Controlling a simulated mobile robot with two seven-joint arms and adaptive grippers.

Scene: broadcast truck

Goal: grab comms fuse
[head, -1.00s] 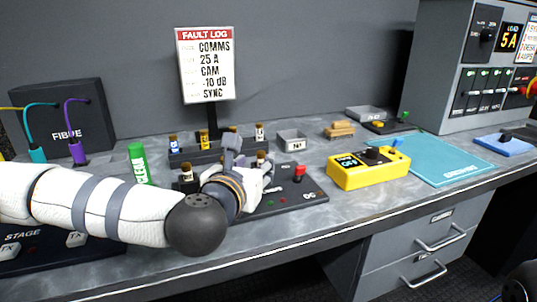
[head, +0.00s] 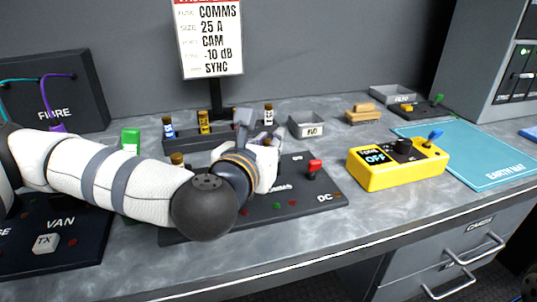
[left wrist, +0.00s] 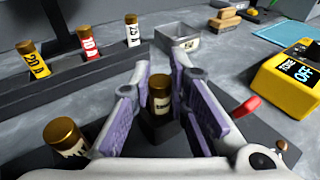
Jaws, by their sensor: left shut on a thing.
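My left gripper (head: 256,134) is over the dark DC fuse panel (head: 325,195). In the left wrist view the gripper (left wrist: 163,74) has its purple-padded fingers on both sides of a gold-capped fuse (left wrist: 159,92), and it is shut on that fuse. The fuse stands upright in a dark holder (left wrist: 160,128) on the panel. Its label is too small to read surely. In the head view my gripper hides this fuse. Another gold-capped fuse (head: 177,158) stands on the panel to the left, also seen in the left wrist view (left wrist: 65,140). My right gripper is not in view.
Behind is a rack (left wrist: 60,75) of yellow, red and white spare fuses. A small grey tray (head: 306,126), a yellow tester (head: 385,172) and a blue mat (head: 480,160) lie to the right. A red-handled switch (head: 314,168) is close by. The fault log sign (head: 210,40) reads COMMS, 25 A.

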